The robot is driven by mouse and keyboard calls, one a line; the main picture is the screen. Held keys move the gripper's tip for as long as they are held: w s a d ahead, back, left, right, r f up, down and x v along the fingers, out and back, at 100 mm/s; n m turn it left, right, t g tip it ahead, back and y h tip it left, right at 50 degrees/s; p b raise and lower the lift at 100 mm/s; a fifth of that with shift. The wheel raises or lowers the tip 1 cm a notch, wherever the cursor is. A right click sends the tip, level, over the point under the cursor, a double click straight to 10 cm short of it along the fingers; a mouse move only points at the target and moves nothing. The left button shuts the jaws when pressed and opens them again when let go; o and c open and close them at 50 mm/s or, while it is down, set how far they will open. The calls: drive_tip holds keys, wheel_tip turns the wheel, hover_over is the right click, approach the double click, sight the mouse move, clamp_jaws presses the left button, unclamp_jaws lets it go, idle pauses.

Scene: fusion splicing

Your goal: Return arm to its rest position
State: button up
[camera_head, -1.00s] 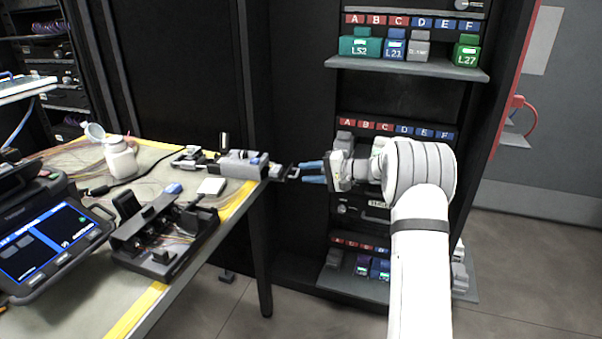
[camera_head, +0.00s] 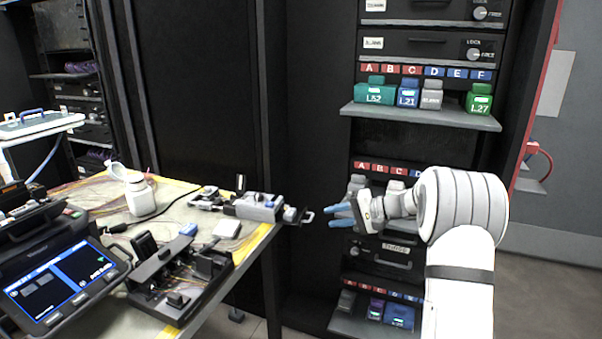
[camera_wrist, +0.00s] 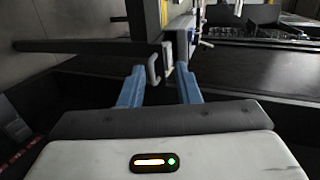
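My gripper (camera_head: 339,215) has blue fingers and is in front of the dark rack in the head view, to the right of the table's edge. In the wrist view its two fingers (camera_wrist: 160,88) are spread apart with nothing between them. Beyond the fingertips, a small device with a dark end and a light handle (camera_head: 306,216) sticks out over the table corner. The handle (camera_wrist: 154,68) also shows in the wrist view. A gap separates the fingertips from it in the head view. My white arm comes in from the lower right.
The table (camera_head: 105,325) on the left carries a splicer with a lit screen (camera_head: 62,284), a black tool tray (camera_head: 172,300) and a white bottle (camera_head: 139,194). The rack shelf (camera_head: 424,115) holds teal, blue, grey and green modules. Floor at right is clear.

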drive_tip(key=s+a+r+n+g+h+p, duration=0.1)
drive_tip(key=s+a+r+g+h+p, duration=0.2)
drive_tip(key=s+r, duration=0.45)
drive_tip(key=s+a+r+n+g+h+p, duration=0.1)
drive_tip(key=s+a+r+h+p, duration=0.25)
drive_tip(key=s, duration=0.75)
drive_tip(key=s+d+r+n+h+p, duration=0.1)
drive_tip(key=s+r+h+p, duration=0.1)
drive_tip(key=s, duration=0.5)
drive_tip(key=s+d+r+n+h+p, duration=0.1)
drive_tip(key=s+d+r+h+p, duration=0.1)
drive_tip(key=s+p, duration=0.3)
drive_tip(key=s+d+r+t+h+p, duration=0.1)
drive_tip(key=s+d+r+h+p, duration=0.1)
drive_tip(key=s, duration=0.7)
drive_tip(key=shift+r+n+p, duration=0.4)
drive_tip(key=shift+p, duration=0.35)
